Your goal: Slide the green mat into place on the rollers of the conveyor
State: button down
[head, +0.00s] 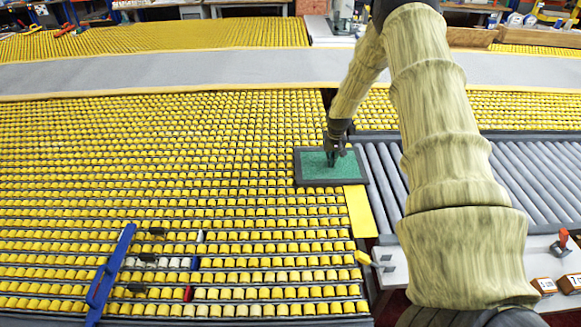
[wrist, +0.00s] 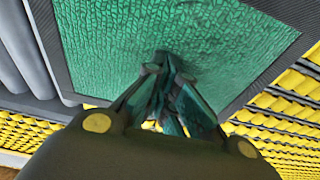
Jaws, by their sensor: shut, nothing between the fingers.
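The green mat (head: 316,171) with a dark border lies at the right edge of the yellow roller bed, beside the grey rollers of the conveyor (head: 381,180). In the head view its right edge reaches the side of the conveyor. My gripper (head: 332,163) points down onto the mat, near its middle. In the wrist view the mat (wrist: 120,50) fills the upper part. There my gripper (wrist: 165,62) is shut with nothing between the fingers, its tips at or just above the mat's surface. I cannot tell whether they touch. Grey rollers (wrist: 20,60) show at the left.
A yellow plate (head: 360,211) lies below the mat along the roller bed (head: 150,180). A blue bar tool (head: 110,267) and a few small tools lie at the front left. A white table (head: 480,255) with a red-handled stamp (head: 562,240) and small boxes stands at the right.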

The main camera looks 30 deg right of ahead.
aim_at(350, 163)
jog(key=shift+s+d+f, duration=0.1)
jog(key=shift+s+d, duration=0.05)
jog(key=shift+s+d+p, duration=0.15)
jog(key=shift+s+d, duration=0.3)
jog(key=shift+d, duration=0.4)
jog(key=shift+s+d+p, duration=0.15)
jog(key=shift+s+d, duration=0.3)
jog(key=shift+d, duration=0.35)
jog(key=shift+s+d, duration=0.55)
jog(key=shift+d, duration=0.3)
jog(key=shift+s+d, duration=0.5)
jog(key=shift+d, duration=0.3)
jog(key=shift+d, duration=0.1)
jog(key=shift+s+d+p, duration=0.15)
jog(key=shift+s+d, duration=0.35)
jog(key=shift+d, duration=0.35)
jog(key=shift+s+d+p, duration=0.15)
jog(key=shift+s+d, duration=0.3)
jog(key=shift+d, duration=0.4)
jog(key=shift+s+d, duration=0.55)
jog(key=shift+d, duration=0.3)
jog(key=shift+s+d, duration=0.5)
jog(key=shift+d, duration=0.3)
